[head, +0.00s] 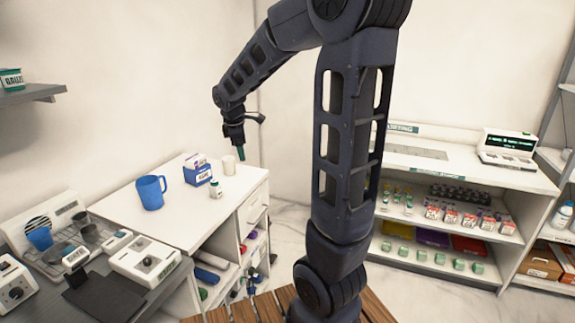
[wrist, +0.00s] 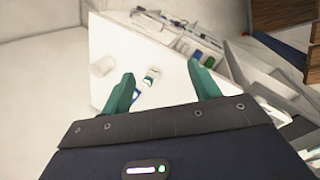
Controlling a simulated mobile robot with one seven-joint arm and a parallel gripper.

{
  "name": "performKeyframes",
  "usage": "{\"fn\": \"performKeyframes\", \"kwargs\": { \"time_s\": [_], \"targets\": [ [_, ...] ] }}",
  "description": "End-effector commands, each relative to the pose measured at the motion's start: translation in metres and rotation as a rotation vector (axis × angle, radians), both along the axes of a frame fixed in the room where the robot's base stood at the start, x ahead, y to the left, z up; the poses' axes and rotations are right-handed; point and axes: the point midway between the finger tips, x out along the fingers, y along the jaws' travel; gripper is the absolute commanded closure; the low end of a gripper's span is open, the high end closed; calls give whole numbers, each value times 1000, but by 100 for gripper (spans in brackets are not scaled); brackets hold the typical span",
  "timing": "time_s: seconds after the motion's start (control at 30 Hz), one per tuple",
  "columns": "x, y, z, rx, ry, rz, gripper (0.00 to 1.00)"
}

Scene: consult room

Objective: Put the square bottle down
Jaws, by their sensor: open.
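The square bottle, small and white with a dark label (head: 216,190), stands upright on the white cabinet top (head: 185,222), just in front of a blue-and-white box (head: 197,175). It also shows in the wrist view (wrist: 151,76), between my fingers in the picture but well beyond them. My gripper (head: 241,153) is open and empty, with green fingertips, raised above the back of the cabinet top. The gap between the fingers (wrist: 160,68) holds nothing. The box is mostly hidden by the left finger in the wrist view.
A blue mug (head: 151,193) stands left of the box, and a white cup (head: 229,165) stands behind the bottle. A grey desk with devices (head: 145,260) adjoins at the front left. Shelves of small goods (head: 440,220) stand at the right. The cabinet top's front right is clear.

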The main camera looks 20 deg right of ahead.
Motion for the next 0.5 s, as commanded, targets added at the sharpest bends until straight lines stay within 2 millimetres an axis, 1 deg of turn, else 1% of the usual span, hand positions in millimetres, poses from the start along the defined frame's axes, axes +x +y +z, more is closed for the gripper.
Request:
{"fn": "performKeyframes", "kwargs": {
  "time_s": [0.03,0.2,0.3,0.5],
  "targets": [
    [-14,-8,9,29,-19,-65,39],
    [-60,-30,28,131,-65,-299,39],
    [-88,-41,36,192,-92,-435,39],
    [-143,-57,46,316,-139,-704,39]
  ]
}}
